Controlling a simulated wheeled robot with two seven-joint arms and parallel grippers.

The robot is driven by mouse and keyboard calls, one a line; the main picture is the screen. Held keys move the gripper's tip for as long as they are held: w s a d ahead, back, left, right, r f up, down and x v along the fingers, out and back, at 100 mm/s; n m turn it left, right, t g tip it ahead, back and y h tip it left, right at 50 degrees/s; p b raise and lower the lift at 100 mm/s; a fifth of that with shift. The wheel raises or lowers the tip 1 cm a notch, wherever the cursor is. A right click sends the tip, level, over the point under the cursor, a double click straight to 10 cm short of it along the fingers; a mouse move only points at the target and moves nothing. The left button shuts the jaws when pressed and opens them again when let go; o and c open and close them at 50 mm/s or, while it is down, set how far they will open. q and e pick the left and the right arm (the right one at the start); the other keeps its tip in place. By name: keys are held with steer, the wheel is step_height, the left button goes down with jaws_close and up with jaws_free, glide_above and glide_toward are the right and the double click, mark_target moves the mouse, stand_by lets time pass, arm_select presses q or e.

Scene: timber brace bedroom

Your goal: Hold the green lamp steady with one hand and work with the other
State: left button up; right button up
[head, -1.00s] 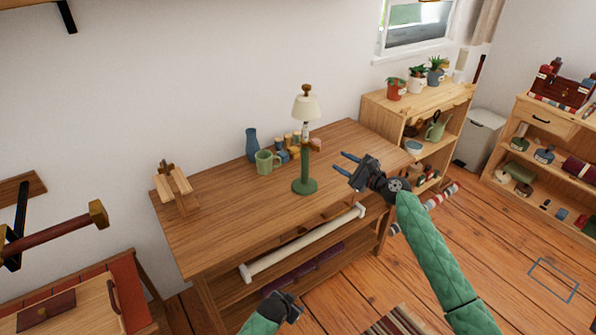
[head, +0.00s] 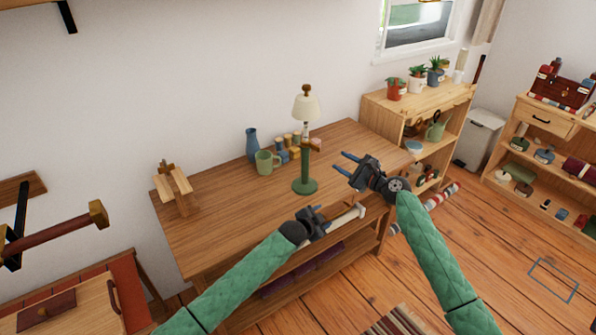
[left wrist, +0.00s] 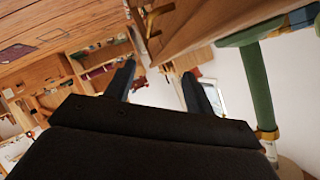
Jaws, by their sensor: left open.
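The green lamp (head: 305,160) stands upright on the wooden table (head: 225,215), with a round green base, a green post, a cream shade and a brown top. My left gripper (head: 318,212) is open and empty at the table's front edge, in front of the lamp and apart from it. In the left wrist view, its two dark fingers (left wrist: 160,80) are spread, and the green post (left wrist: 258,85) shows to their right. My right gripper (head: 341,162) is open and empty to the right of the lamp, its two blue-tipped fingers pointing towards it without touching.
Behind the lamp stand a green mug (head: 265,163), a blue vase (head: 252,145) and several small jars (head: 290,148). A wooden stand (head: 173,185) is at the table's left. A shelf with plants (head: 420,98) adjoins the right. The table's left middle is clear.

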mark_target(308, 159)
arm_select(q)
steer(key=w+r+n, duration=0.1)
steer(key=w+a+r+t, duration=0.1)
steer(key=w+r, duration=0.1)
steer(key=w+r+n+h, duration=0.1)
steer(key=w+r, duration=0.1)
steer(key=shift+w+a+n+t, duration=0.25)
steer(key=shift+n+t, duration=0.05)
steer(key=w+a+r+n+t, duration=0.1)
steer(key=w+a+r+n, duration=0.1)
steer(key=w+a+r+n+t, duration=0.1)
steer(key=w+a+n, duration=0.1)
steer(key=w+a+r+n+t, duration=0.1)
steer(key=w+a+r+n, duration=0.1)
steer(key=w, duration=0.1)
steer(key=shift+a+r+n+t, duration=0.3)
steer(key=shift+a, duration=0.05)
steer(key=shift+x, duration=3.85)
steer(key=shift+a, duration=0.1)
jaws_close()
arm_select(e)
steer(key=shift+c, duration=0.8)
steer(key=shift+a, duration=0.1)
